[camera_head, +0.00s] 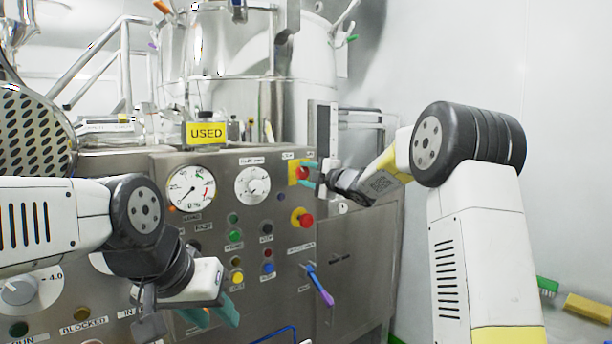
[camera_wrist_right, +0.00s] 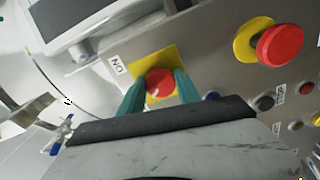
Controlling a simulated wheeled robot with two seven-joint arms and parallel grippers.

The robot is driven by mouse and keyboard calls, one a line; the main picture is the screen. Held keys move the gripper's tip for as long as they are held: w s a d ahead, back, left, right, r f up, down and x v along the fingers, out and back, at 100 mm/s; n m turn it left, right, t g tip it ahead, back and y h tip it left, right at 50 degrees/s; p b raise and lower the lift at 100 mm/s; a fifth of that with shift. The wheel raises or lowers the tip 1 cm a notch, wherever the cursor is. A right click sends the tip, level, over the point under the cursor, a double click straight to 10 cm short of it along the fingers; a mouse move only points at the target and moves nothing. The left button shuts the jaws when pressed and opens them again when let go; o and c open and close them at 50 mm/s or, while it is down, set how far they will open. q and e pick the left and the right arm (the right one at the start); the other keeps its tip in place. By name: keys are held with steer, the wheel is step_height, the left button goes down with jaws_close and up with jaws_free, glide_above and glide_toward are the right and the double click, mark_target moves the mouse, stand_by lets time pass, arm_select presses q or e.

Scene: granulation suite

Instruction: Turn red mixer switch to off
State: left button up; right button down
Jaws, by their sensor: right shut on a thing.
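The red mixer switch (camera_head: 301,172) is a small red knob on a yellow plate at the upper right of the steel control panel. In the right wrist view the red knob (camera_wrist_right: 159,82) sits between the teal fingers of my right gripper (camera_wrist_right: 160,88), which is shut on it. A small white mark shows on the knob, and a label reading ON is beside the yellow plate. In the head view the right gripper (camera_head: 308,173) reaches the switch from the right. My left gripper (camera_head: 212,315) is low in front of the panel, empty, its teal fingertips apart.
A red mushroom button (camera_head: 305,219) on a yellow base is just below the switch. A purple-and-blue handle (camera_head: 320,285) sticks out lower down. Dials, several small buttons and a yellow USED sign (camera_head: 206,132) are to the left.

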steer(key=shift+n, duration=0.9)
steer(key=shift+f, duration=0.1)
steer(key=c, duration=0.9)
jaws_free()
steer(key=shift+o, duration=0.2)
steer(key=v, duration=0.8)
